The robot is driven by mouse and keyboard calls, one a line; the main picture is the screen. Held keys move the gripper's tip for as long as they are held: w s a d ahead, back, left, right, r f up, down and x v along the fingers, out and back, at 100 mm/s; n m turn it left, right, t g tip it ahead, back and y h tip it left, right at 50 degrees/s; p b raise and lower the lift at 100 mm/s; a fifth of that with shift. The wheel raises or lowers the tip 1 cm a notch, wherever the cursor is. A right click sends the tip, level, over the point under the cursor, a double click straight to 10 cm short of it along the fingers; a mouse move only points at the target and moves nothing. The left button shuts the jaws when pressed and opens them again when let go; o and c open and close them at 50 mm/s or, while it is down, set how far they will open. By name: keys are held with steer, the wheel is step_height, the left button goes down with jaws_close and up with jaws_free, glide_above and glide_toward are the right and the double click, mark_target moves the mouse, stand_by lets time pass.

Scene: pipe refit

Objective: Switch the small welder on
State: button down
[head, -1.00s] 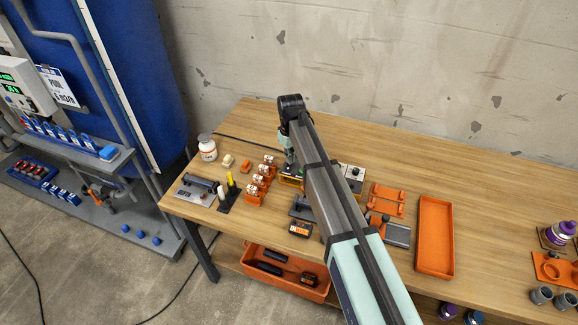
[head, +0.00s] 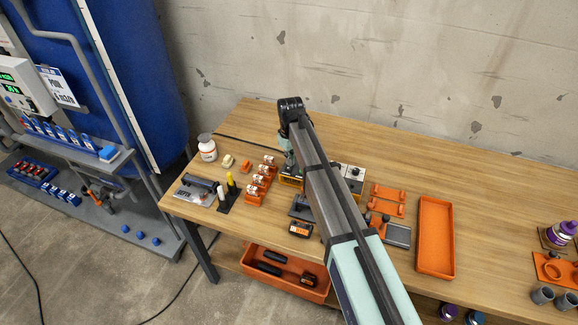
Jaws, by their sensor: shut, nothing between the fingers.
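My gripper (head: 289,167) points down at the back middle of the wooden table, partly hidden by my own arm. It is shut and holds nothing that I can see. Right of my arm, a pale box with a dark knob on top (head: 354,173) shows in part. I cannot tell which of these is the small welder, and no switch position is readable.
Orange clamps with white pieces (head: 262,180), a white bottle (head: 207,147) and a black holder with yellow and white sticks (head: 228,198) stand to the left. An orange tray (head: 436,237) and orange brackets (head: 387,198) lie to the right. The back right of the table (head: 480,170) is clear.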

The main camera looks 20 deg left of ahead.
steer(key=shift+r+p, duration=1.85)
steer(key=shift+r, duration=1.6)
